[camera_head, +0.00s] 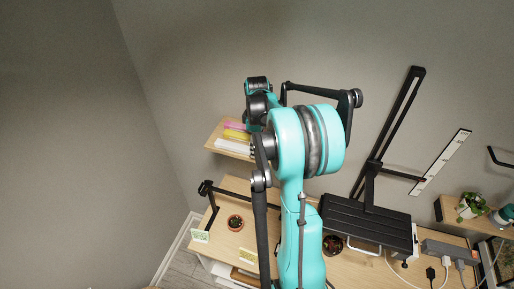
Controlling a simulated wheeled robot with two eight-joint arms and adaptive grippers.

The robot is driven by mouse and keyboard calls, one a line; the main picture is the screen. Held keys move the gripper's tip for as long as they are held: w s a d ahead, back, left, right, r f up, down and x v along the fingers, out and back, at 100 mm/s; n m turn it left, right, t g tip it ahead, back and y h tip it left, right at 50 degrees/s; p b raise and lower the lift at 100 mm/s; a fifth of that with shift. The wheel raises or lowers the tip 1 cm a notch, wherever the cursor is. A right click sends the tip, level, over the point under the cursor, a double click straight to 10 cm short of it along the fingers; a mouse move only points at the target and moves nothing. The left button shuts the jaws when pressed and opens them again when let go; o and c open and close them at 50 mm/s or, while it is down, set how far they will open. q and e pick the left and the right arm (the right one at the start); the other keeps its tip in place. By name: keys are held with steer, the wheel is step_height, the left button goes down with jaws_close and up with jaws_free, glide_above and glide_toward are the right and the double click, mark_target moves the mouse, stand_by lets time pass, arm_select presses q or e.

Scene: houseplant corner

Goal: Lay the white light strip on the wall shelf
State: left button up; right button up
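A long slim white strip with dark edges (440,162), which looks like the light strip, is slanted against the wall at the right. A thin dark bar reaches its lower end; I cannot tell whether they are joined. The wooden wall shelf (209,146) is left of centre, with pink, yellow and white flat items (233,147) on its top. My teal arm, apparently the right, rises through the middle and covers the shelf's right end. Its black end parts are beside the shelf, far from the strip; the fingers cannot be made out. My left gripper is not in view.
A black stand (395,125) rises behind a black slatted panel (362,218) on the wooden desk (228,184). At right are a power strip (449,251) with cables and a white-potted plant (468,206) on a ledge.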

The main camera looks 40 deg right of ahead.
step_height(320, 180, up, 11)
stand_by(0.3)
steer(key=shift+f, duration=0.1)
stand_by(0.4)
steer(key=s+a+f+m+t+b, duration=0.1)
steer(key=s+a+f+b, duration=0.3)
steer(key=a+f+b, duration=0.6)
steer(key=s+a+f+m+t+b, duration=0.2)
steer(key=s+a+f+t+b, duration=0.1)
steer(key=a+f+b, duration=0.7)
steer(key=s+a+f+m+t+b, duration=0.2)
steer(key=s+a+f+t+b, duration=0.1)
steer(key=a+f+b, duration=0.7)
step_height(320, 180, down, 5)
steer(key=shift+s+r, duration=0.15)
steer(key=shift+s, duration=0.7)
